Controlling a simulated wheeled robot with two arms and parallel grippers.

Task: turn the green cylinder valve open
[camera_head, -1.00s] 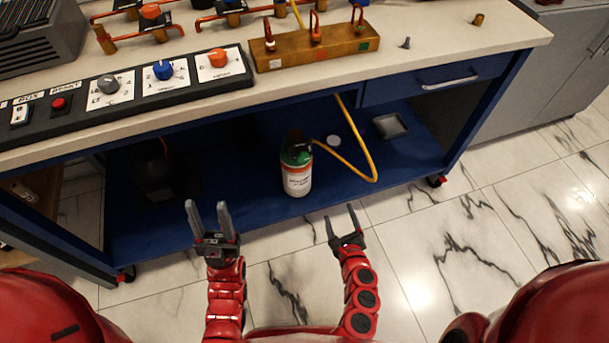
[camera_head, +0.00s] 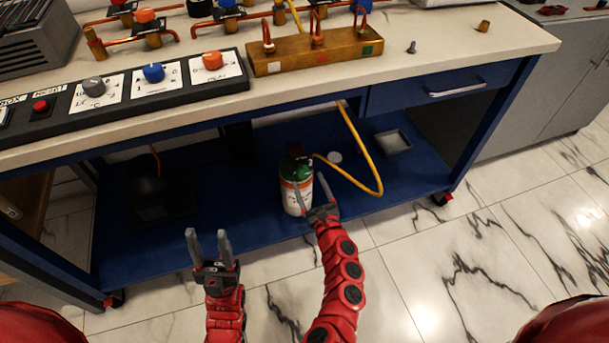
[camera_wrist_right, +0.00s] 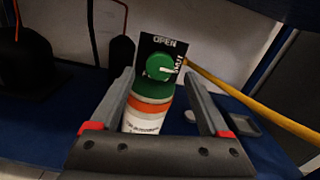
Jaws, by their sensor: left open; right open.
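The gas cylinder (camera_head: 296,190) stands upright on the blue lower shelf, white with an orange band and a green top. In the right wrist view the cylinder (camera_wrist_right: 147,112) shows between my fingers, with its round green valve knob (camera_wrist_right: 160,67) in front of a black plate marked OPEN. The knob's white mark points right, toward partly readable lettering. My right gripper (camera_head: 309,186) is open, its fingers at the cylinder in the head view; whether they touch it I cannot tell. My left gripper (camera_head: 207,243) is open and empty, left of the cylinder and in front of the shelf.
A yellow hose (camera_head: 357,150) runs from the cylinder's top up behind the bench. A grey tray (camera_head: 393,142) and a white disc (camera_head: 334,157) lie right of the cylinder. A dark rounded object (camera_head: 150,183) stands at left. The bench top (camera_head: 420,62) overhangs the shelf.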

